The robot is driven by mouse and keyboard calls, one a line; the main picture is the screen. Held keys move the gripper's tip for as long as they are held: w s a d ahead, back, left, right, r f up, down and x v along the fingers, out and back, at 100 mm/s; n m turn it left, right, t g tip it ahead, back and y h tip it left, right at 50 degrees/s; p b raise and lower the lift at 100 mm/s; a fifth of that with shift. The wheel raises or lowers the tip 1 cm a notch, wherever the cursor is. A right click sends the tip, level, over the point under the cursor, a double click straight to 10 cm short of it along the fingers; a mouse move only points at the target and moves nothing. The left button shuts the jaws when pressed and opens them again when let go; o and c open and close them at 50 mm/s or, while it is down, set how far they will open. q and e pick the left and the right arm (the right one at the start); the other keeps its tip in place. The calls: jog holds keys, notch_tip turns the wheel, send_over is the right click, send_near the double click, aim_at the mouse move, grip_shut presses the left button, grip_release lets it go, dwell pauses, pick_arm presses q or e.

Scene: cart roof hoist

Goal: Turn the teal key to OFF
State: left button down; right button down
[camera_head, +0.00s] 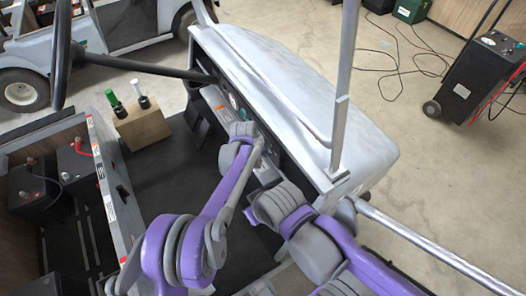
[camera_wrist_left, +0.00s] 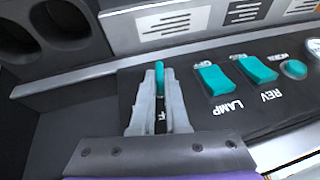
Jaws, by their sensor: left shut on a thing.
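The teal key (camera_wrist_left: 160,74) stands upright in the dark switch panel in the left wrist view. My left gripper (camera_wrist_left: 160,82) has its two pale fingers closed on either side of the key, and only the key's top edge shows between them. Part of a white label ending in F shows between the fingers below the key. In the head view my left gripper (camera_head: 262,146) reaches to the cart's dashboard, and the key is too small to make out there. My right arm comes in from the lower right, and I cannot make out its gripper.
To the right of the key are a teal LAMP switch (camera_wrist_left: 212,79), a teal REV switch (camera_wrist_left: 257,70) and a round teal button (camera_wrist_left: 294,69). The grey cart cowl (camera_head: 300,100) and an upright post (camera_head: 345,80) stand close by. Batteries (camera_head: 78,160) sit at left.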

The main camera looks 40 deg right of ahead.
pick_arm(q)
jog(key=shift+w+f+g+b, duration=0.15)
jog(key=shift+g+b, duration=0.15)
jog(key=shift+g, duration=0.3)
jog(key=shift+n+g, duration=0.3)
jog(key=shift+g, duration=0.3)
jog(key=c, duration=0.9)
grip_release()
jog(key=v, duration=1.1)
jog(key=shift+d, duration=0.25)
